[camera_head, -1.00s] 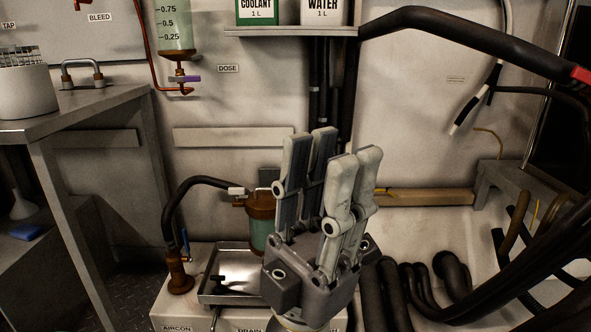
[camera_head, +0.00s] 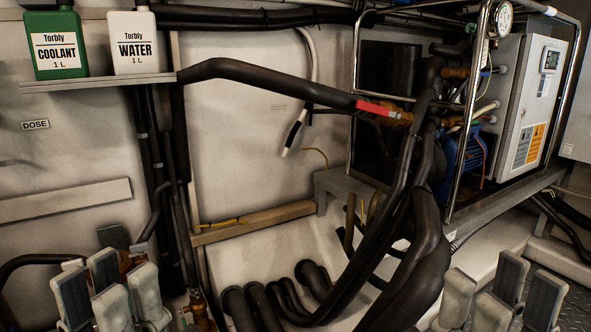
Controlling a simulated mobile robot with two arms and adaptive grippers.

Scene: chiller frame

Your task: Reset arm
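My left gripper (camera_head: 109,292) is at the bottom left, its grey fingers pointing up. The two finger pairs stand apart with nothing seen between them. My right gripper (camera_head: 500,295) is at the bottom right, also with fingers up, spread and empty. The palms of both are cut off by the lower picture edge. Neither gripper is seen to hold anything.
A shelf (camera_head: 100,82) at the upper left bears a green coolant bottle (camera_head: 57,45) and a white water bottle (camera_head: 134,43). Thick black hoses (camera_head: 424,240) run down the middle right. A metal frame (camera_head: 476,100) with a grey control box (camera_head: 528,100) stands at the right.

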